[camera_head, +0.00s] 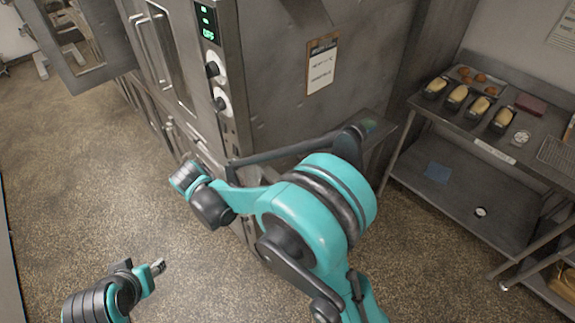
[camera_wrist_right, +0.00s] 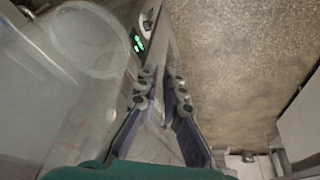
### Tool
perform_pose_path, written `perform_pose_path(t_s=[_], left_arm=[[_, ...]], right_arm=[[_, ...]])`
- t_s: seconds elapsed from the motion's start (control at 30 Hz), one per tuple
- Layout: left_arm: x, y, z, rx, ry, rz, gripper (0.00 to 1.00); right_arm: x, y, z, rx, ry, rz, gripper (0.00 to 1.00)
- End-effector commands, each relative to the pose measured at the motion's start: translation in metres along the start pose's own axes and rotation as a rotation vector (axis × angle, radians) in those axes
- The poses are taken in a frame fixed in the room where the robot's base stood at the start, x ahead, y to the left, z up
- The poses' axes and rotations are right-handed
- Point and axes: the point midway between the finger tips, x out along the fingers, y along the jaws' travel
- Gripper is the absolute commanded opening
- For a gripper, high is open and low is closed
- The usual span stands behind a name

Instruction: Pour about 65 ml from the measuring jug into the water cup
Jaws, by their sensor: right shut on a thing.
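The measuring jug (camera_wrist_right: 52,95) is a large, clear vessel with faint reddish marks, filling the left of the right wrist view. Its round rim (camera_wrist_right: 90,40) is at the upper left. My right gripper (camera_wrist_right: 164,82) is shut beside it, its fingertips close together; the part of the jug between them is hard to make out. The liquid level cannot be told. In the head view, no jug shows and I cannot make out the right fingertips. My left gripper (camera_head: 158,267) is low at the left over the floor, too small to judge its opening. I cannot make out the water cup.
A steel oven (camera_head: 275,70) with a green display stands ahead, a clipboard (camera_head: 321,64) on its side. At the right, a steel table (camera_head: 455,118) bears several loaf tins, a tray of rolls and a dark red box (camera_head: 531,104). Floor is clear at left.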

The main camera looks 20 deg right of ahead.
Motion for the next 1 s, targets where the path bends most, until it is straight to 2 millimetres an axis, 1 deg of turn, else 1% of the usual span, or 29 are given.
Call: perform_pose_path(t_s=[0.47,0.73,1.0], left_arm=[[-0.002,0.000,-0.001,0.000,0.000,0.000,0.40],[-0.015,0.000,-0.010,0.000,0.000,0.000,0.40],[-0.030,0.000,-0.021,0.000,0.000,0.000,0.40]], right_arm=[[-0.002,0.001,-0.002,-0.002,-0.001,-0.011,0.00],[-0.017,0.006,-0.007,0.029,-0.003,-0.092,0.00],[-0.035,0.014,-0.015,0.093,-0.015,-0.244,0.00]])
